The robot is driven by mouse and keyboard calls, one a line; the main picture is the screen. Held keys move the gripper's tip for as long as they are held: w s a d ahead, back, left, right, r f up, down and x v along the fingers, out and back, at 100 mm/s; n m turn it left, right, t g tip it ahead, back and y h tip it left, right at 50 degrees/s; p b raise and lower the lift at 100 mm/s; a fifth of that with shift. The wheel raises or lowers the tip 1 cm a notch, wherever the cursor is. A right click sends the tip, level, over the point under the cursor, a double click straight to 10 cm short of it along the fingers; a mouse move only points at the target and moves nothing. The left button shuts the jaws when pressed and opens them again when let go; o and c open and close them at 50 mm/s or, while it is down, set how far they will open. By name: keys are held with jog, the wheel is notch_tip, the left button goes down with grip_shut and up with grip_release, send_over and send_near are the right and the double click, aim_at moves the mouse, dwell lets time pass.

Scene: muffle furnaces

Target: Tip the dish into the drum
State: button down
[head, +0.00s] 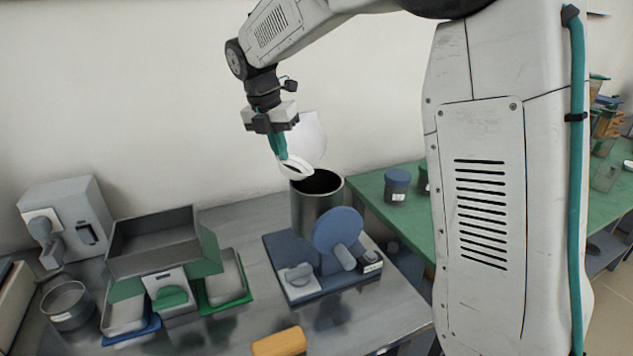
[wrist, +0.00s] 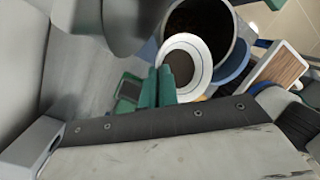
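A white dish (head: 296,168) is held by my gripper (head: 283,155), whose teal fingers are shut on its edge. The dish is tilted, just above the left side of the open drum (head: 311,216). The drum is a grey metal cylinder with a dark interior. In the wrist view the dish (wrist: 207,50) shows a pale, blue-lined rim and a grey-brown middle; I cannot tell if that is loose material. The fingers (wrist: 166,86) meet its near edge, and the drum (wrist: 240,52) opens behind it.
A blue device with a round disc (head: 338,229) stands in front of the drum. A pale rounded panel (head: 309,138) rises behind the dish. Left are a grey tray on a stand (head: 155,240) and a round metal pan (head: 68,304). A green table (head: 375,185) is to the right.

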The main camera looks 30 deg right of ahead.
jog(key=shift+s+d+r+y, duration=0.1)
jog(key=shift+d+r+y, duration=0.2)
jog(key=shift+y, duration=0.2)
jog(key=shift+s+d+r+t+y, duration=0.1)
jog(key=shift+d+r+t+y, duration=0.1)
jog(key=shift+d+t+y, duration=0.45)
jog(key=shift+a, duration=0.3)
jog(key=shift+d+g+y, duration=0.15)
jog(key=shift+g+y, duration=0.1)
jog(key=shift+s+d+r+y, duration=0.15)
jog(key=shift+d+r+y, duration=0.2)
jog(key=shift+y, duration=0.35)
jog(key=shift+s+d+r+t+y, duration=0.15)
jog(key=shift+d+r+t+y, duration=0.2)
jog(key=shift+d+t+y, duration=0.25)
jog(key=shift+a, duration=0.15)
